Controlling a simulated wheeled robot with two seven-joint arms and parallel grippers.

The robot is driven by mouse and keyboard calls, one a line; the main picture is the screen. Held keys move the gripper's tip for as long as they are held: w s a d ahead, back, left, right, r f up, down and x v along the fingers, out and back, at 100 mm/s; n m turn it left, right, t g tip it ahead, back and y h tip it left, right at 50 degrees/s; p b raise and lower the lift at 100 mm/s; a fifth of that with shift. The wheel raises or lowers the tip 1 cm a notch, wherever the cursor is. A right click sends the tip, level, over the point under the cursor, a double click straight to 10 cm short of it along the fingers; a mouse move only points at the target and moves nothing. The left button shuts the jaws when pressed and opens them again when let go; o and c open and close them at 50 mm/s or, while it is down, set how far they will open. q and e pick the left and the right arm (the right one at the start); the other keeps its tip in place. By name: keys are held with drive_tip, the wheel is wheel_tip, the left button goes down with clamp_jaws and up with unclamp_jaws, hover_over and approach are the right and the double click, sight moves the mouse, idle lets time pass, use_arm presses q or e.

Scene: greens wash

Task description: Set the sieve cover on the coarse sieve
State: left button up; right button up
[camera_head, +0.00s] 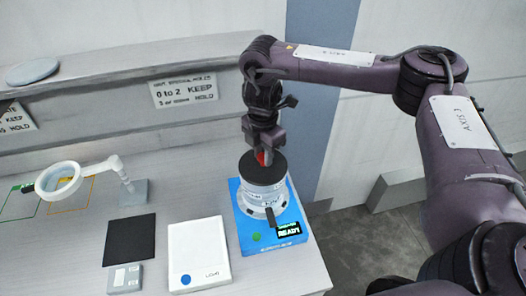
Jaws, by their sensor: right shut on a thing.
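The sieve cover (268,170) is a dark round disc with a red part at its top. My right gripper (262,156) comes down on it from above and is shut on that red part. The coarse sieve (266,190) appears to be the pale grey ring directly under the cover, at the top of a round stack. The cover looks level and lines up with the stack. I cannot tell whether it rests on the sieve or is held just above it. The cover hides the sieve's opening. My left gripper is not in view.
The stack stands on a blue shaker base (252,238) whose display reads READY, near the table's right edge. A white scale (198,250), a black mat (130,240), a small grey block (125,279) and a ring magnifier (62,180) lie left. A ledge with signs runs behind.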

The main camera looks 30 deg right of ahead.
idle(0.4)
drive_tip(key=o, duration=1.1)
wheel_tip(320, 180, up, 8)
drive_tip(key=shift+f, duration=0.15)
